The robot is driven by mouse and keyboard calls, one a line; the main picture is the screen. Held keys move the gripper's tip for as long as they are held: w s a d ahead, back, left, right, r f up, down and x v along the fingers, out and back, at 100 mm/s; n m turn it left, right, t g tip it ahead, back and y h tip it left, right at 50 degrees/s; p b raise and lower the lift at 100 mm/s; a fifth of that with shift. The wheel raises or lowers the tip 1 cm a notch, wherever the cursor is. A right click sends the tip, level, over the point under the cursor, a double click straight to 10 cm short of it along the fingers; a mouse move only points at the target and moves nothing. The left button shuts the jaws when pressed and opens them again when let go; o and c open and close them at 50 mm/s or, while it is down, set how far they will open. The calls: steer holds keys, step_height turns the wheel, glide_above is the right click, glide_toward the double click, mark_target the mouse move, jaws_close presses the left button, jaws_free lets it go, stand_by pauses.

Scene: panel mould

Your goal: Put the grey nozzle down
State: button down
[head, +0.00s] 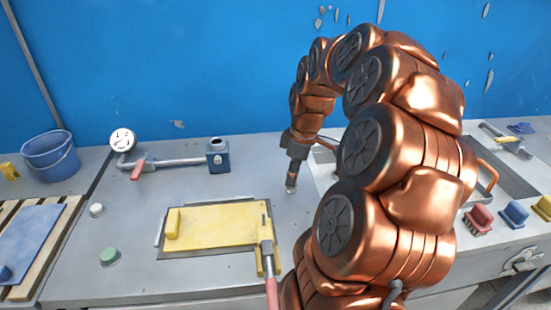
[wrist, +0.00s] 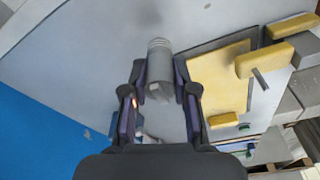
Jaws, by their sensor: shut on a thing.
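The grey nozzle (wrist: 159,66) is between the two fingers of my gripper (wrist: 160,80) in the wrist view. Its ribbed end points away from the palm. In the head view my gripper (head: 293,164) points down over the grey worktop, right of the yellow panel. A small part of the nozzle (head: 291,188) shows below the fingertips, close to the worktop. I cannot tell whether it touches the surface.
The yellow panel (head: 220,228) lies in a mould left of my gripper, with a red-handled tool (head: 271,292) at its near right corner. A blue-grey container (head: 218,156) and a gauge (head: 123,140) stand behind. Brushes (head: 478,220) lie at right. Bare worktop surrounds the nozzle.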

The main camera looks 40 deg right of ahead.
steer(key=w+d+p, duration=0.1)
steer(key=w+d, duration=0.1)
steer(key=w, duration=0.2)
steer(key=w+d+f+p, duration=0.1)
steer(key=w+d, duration=0.2)
steer(key=w, duration=0.1)
steer(key=w+d+p, duration=0.1)
steer(key=w+d, duration=0.2)
steer(key=w, duration=0.2)
steer(key=shift+d+f, duration=0.2)
steer(key=shift+w+f+p, duration=0.1)
steer(key=shift+f+p, duration=0.75)
steer(key=shift+f, duration=0.95)
steer(key=shift+f, duration=0.2)
steer(key=c, duration=0.9)
jaws_free()
steer(key=shift+r, duration=0.15)
step_height(320, 180, up, 12)
steer(key=s+d+b, duration=0.1)
steer(key=b, duration=0.1)
steer(key=shift+s+b, duration=0.3)
steer(key=shift+b, duration=0.05)
steer(key=shift+a, duration=0.15)
